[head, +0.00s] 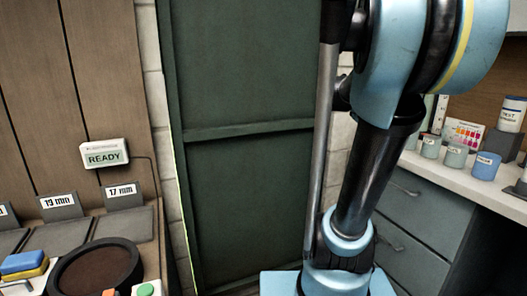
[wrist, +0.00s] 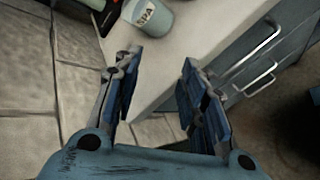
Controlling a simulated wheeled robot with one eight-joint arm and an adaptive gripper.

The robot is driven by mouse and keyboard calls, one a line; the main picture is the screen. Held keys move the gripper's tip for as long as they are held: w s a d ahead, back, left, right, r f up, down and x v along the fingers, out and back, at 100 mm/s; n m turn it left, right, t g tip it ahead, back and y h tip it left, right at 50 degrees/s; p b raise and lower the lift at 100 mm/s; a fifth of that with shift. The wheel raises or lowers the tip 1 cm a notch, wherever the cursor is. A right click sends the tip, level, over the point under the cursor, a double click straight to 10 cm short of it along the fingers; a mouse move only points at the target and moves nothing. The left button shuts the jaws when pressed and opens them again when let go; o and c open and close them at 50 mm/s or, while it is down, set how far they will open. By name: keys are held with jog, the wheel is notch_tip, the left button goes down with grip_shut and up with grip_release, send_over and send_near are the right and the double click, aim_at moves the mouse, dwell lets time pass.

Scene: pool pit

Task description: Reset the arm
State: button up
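My gripper (wrist: 160,75) shows in the wrist view with its two blue-padded fingers spread well apart. Nothing is between the fingers, and it points down past a pale counter edge. In the head view my blue and black arm stands folded at the right of centre, in front of a dark green door. The gripper itself cannot be made out in the head view.
A pale counter (head: 458,174) with several jars and a blue-grey drawer cabinet (head: 421,205) stands at the right. A cup marked SPA (wrist: 148,15) is on the counter. At the left are a READY display (head: 104,155), size labels and a dark round dish (head: 97,268).

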jog(key=s+a+f+m+g+y, duration=0.2)
jog(key=s+a+f+m+y, duration=0.8)
jog(key=s+a+f, duration=1)
jog(key=a+f, duration=0.3)
jog(key=a, duration=0.1)
jog(key=shift+s+f, duration=0.25)
jog(key=shift+f, duration=0.15)
jog(key=shift+w+f+g, duration=0.2)
jog(key=shift+w+g, duration=0.1)
jog(key=shift+w, duration=0.2)
